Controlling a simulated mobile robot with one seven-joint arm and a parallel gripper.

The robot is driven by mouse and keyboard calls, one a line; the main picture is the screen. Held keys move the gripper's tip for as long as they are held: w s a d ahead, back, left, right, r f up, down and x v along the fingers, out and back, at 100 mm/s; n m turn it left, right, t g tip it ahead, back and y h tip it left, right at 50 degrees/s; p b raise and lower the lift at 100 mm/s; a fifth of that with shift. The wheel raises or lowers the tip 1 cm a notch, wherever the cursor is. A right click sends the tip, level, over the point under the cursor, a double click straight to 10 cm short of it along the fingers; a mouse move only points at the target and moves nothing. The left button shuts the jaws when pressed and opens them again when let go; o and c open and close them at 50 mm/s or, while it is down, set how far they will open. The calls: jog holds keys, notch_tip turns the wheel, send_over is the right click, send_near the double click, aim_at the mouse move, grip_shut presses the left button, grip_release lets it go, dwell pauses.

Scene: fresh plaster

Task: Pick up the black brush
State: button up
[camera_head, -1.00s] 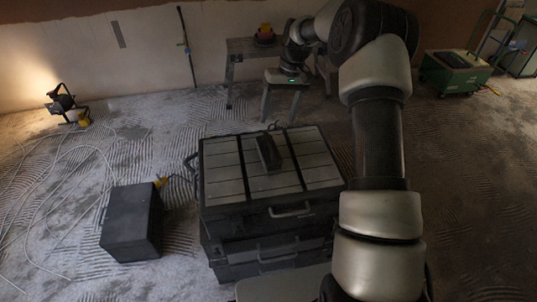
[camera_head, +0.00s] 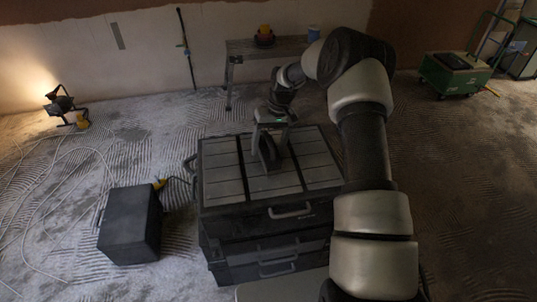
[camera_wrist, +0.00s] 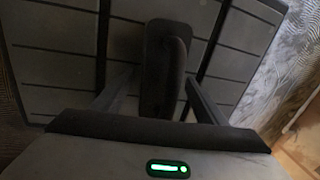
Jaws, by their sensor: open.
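The black brush (camera_head: 267,152) lies on the slatted lid of the dark tool chest (camera_head: 225,183). In the wrist view the brush (camera_wrist: 163,65) is a long dark block with a raised handle, in the middle of the picture. My gripper (camera_head: 271,150) is over the chest lid at the brush. In the wrist view my gripper (camera_wrist: 158,95) is open, with one finger on each side of the brush. The fingers look apart from it, though their tips are dim. The lower end of the brush is hidden by the gripper body.
A black box (camera_head: 130,225) stands on the floor left of the chest. A work lamp (camera_head: 62,105) and loose cable lie left. A green cart (camera_head: 455,72) is at right.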

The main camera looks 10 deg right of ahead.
jog(key=c, duration=1.3)
jog(key=shift+c, duration=0.2)
